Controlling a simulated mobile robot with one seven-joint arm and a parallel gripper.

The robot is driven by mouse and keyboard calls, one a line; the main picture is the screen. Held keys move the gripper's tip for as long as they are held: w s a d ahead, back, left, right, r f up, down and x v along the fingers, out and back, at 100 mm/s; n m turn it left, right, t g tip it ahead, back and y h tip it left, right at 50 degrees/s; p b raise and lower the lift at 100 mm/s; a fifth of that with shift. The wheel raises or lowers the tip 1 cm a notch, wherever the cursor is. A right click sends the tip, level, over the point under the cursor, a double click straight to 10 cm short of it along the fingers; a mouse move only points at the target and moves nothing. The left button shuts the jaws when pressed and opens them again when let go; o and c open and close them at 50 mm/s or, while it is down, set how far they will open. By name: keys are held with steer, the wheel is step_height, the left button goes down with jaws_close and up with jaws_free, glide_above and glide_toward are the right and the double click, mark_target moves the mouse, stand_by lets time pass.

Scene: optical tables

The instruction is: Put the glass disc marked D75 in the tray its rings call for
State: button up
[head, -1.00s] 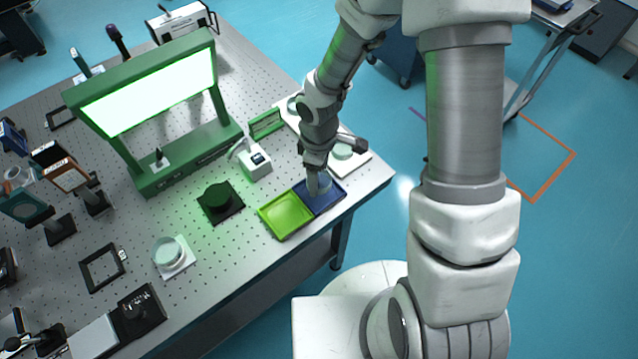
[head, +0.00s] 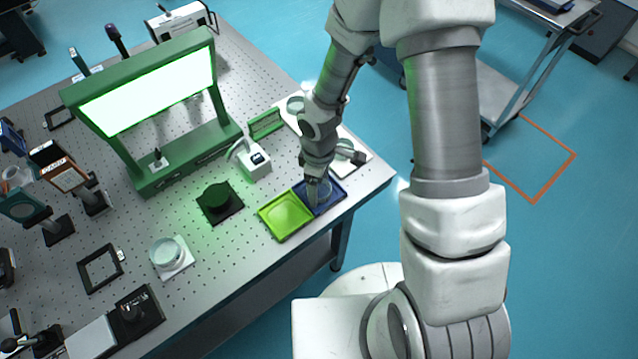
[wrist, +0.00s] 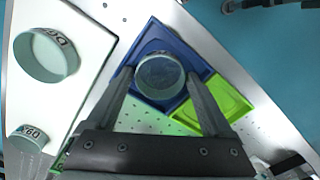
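My gripper (wrist: 160,78) has its two fingers on either side of a round clear glass disc (wrist: 160,86), apparently shut on it. The disc is at the blue tray (wrist: 152,38), low over or on its floor; I cannot tell whether it touches. No mark on it can be read. In the head view the disc (head: 323,189) shows beside my gripper (head: 313,197), inside the outline of the blue tray (head: 336,203). The lime-green tray (head: 285,216) adjoins the blue one and is empty.
A white board (wrist: 85,25) left in the wrist view carries a large marked disc (wrist: 45,55) and a smaller one reading 60 (wrist: 28,140). Another disc (head: 166,252) sits on a white pad. A green light panel (head: 150,95) and white device (head: 252,160) stand nearby.

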step_height(320, 180, up, 12)
steer(key=p, duration=0.2)
step_height(320, 180, up, 14)
steer(key=m+t+h, duration=0.1)
steer(key=m+t, duration=0.2)
steer(key=m, duration=0.3)
glide_above(319, 188)
steer(key=s+d, duration=0.3)
steer(key=d, duration=0.4)
steer(key=s+d+r+m+t+y, duration=0.1)
steer(key=s+d+r+m+t, duration=0.1)
steer(key=s+r+m, duration=0.5)
step_height(319, 188, up, 3)
steer(key=shift+s+d+r+t, duration=0.2)
steer(key=shift+s+d+t, duration=0.1)
steer(key=shift+s+d, duration=0.7)
steer(key=shift+s+a, duration=0.15)
steer(key=shift+a, duration=0.15)
